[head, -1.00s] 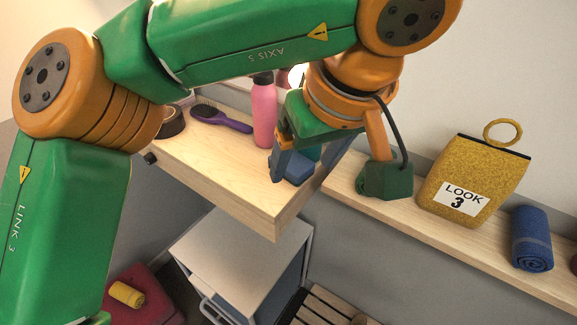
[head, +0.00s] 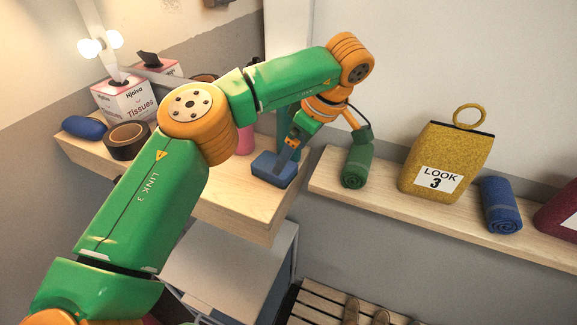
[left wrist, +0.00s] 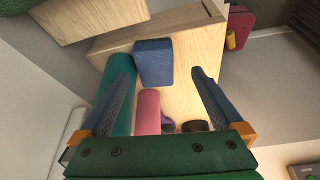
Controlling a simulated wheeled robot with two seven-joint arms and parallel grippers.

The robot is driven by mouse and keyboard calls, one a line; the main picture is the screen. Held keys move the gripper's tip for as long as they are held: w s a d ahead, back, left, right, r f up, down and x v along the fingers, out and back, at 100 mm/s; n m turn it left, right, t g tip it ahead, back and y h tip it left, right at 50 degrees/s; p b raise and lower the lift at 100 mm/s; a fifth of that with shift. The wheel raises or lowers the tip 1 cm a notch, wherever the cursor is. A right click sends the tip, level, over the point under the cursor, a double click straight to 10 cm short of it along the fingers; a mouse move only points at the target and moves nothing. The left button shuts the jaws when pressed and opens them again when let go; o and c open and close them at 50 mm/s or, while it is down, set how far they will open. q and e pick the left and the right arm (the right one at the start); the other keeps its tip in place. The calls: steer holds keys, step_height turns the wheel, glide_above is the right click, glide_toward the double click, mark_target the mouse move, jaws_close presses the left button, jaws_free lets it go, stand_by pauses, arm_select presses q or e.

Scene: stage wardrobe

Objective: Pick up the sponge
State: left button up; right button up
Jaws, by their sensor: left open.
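The sponge looks to be the blue block (head: 270,170) near the right end of the wooden table in the head view. In the left wrist view the blue block (left wrist: 153,62) shows between my two fingertips, nearer the left one. My left gripper (head: 288,158) is open over the block and points down. In the left wrist view its fingers (left wrist: 162,72) stand apart with a gap to the right of the block. I cannot tell whether the left finger touches it. My right gripper is out of view.
A teal cylinder (left wrist: 117,70) stands close by the left finger, with a pink bottle (left wrist: 148,110) beside it. Tissue boxes (head: 122,100) and tape (head: 127,140) are at the left. A shelf holds a green roll (head: 357,168), yellow bag (head: 440,150) and blue roll (head: 499,205).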

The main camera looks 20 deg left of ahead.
mark_target(287, 172)
arm_select(q)
steer(key=shift+w+a+f, duration=0.2)
steer(key=shift+w+f, duration=0.05)
steer(key=shift+f, duration=0.35)
steer(key=shift+w+a+f, duration=0.15)
steer(key=shift+w+f, duration=0.1)
steer(key=shift+f, duration=0.3)
steer(key=f, duration=0.1)
steer(key=f+p, duration=0.1)
steer(key=f, duration=0.1)
steer(key=f+p, duration=0.1)
steer(key=shift+s+a+f, duration=0.2)
steer(key=shift+a+f, duration=0.05)
steer(key=shift+a, duration=0.15)
steer(key=shift+a+f, duration=0.1)
steer(key=shift+w+d, duration=0.1)
steer(key=shift+d, duration=0.15)
steer(key=c, duration=1)
jaws_close()
steer(key=shift+a, duration=0.1)
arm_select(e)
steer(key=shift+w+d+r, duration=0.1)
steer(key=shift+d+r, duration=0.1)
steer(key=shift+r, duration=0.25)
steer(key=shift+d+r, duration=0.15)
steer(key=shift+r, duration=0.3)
